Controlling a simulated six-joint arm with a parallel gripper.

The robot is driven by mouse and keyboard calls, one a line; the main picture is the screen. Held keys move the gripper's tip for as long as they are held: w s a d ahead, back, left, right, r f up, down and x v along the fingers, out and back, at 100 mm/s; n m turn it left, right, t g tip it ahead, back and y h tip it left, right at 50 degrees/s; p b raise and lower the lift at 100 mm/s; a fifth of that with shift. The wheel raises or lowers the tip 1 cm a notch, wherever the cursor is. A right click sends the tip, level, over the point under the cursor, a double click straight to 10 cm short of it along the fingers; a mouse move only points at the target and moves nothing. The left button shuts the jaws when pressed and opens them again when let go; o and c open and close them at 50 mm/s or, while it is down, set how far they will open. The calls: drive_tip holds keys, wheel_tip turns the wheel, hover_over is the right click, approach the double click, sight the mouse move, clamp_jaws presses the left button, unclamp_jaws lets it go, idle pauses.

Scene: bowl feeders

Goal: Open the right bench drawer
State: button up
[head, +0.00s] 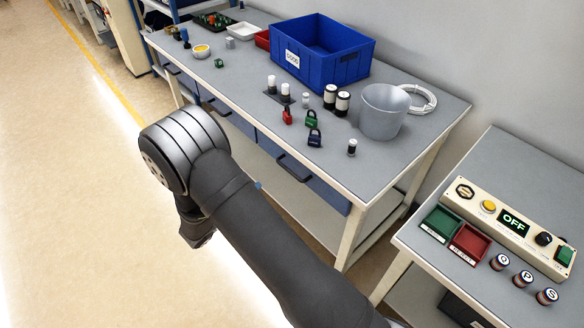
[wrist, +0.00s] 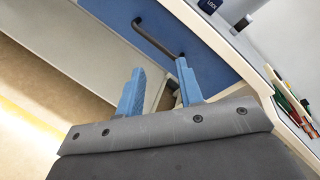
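The right bench drawer (head: 325,190) has a blue front with a dark bar handle (head: 294,168), under the right part of the grey bench top. It looks shut. In the wrist view, a blue drawer front (wrist: 193,50) with a dark handle (wrist: 158,40) lies ahead of my gripper (wrist: 160,66). The two blue fingers are apart with nothing between them. The handle is beyond the fingertips, and I see no contact. In the head view my arm hides most of the gripper and part of the bench front.
The bench top (head: 235,80) holds a blue bin (head: 322,50), a grey bucket (head: 382,112), padlocks and small containers. A side table (head: 420,236) with a control panel (head: 512,226) and trays stands at the right. Open floor (head: 70,180) lies at the left.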

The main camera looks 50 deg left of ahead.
drive_tip(key=w+d+f+n+y, duration=0.3)
drive_tip(key=d+f+n, duration=0.1)
drive_tip(key=n, duration=0.5)
approach(288, 169)
drive_tip(key=shift+n+g, duration=0.4)
drive_tip(key=x, duration=1)
drive_tip(key=shift+w+d, duration=0.1)
drive_tip(key=shift+d, duration=0.1)
clamp_jaws()
